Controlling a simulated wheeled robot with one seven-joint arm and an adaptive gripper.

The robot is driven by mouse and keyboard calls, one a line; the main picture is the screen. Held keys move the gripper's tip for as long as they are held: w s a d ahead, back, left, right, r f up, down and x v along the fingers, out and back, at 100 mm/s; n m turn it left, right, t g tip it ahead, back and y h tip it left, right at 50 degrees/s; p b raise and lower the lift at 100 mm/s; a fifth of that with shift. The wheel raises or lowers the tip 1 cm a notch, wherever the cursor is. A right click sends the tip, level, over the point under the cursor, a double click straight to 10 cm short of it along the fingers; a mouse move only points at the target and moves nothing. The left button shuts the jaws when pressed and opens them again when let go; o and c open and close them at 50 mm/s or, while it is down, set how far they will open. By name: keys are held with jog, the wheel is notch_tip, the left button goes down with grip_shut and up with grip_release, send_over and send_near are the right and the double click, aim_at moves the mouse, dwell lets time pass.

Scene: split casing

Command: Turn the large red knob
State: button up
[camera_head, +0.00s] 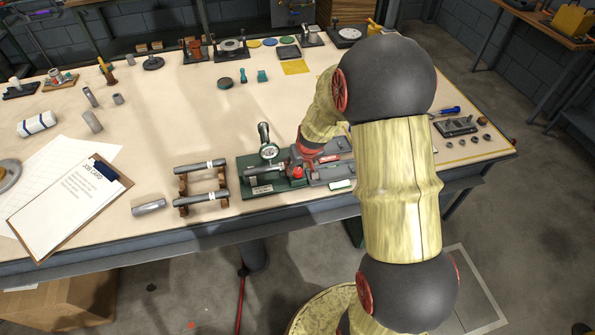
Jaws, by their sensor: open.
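My arm reaches down from the right, and my gripper (299,163) is just above and behind the red knob. It is small here and partly hidden by the wrist and the fixture, but it is open. I cannot tell whether its fingers touch the knob. A grey and red device (335,173) sits just right of the fixture.
Wooden stands (184,188) with metal cylinders are left of the fixture, with a loose cylinder (149,207) beside them. A clipboard (65,205) lies at the left. A grey tray (456,126) is at the right. The table's middle (190,120) is clear.

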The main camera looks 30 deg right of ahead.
aim_at(298, 170)
jog(key=shift+b+x, duration=0.35)
jog(key=shift+x, duration=1.4)
jog(key=shift+c, duration=0.6)
jog(key=c, duration=1)
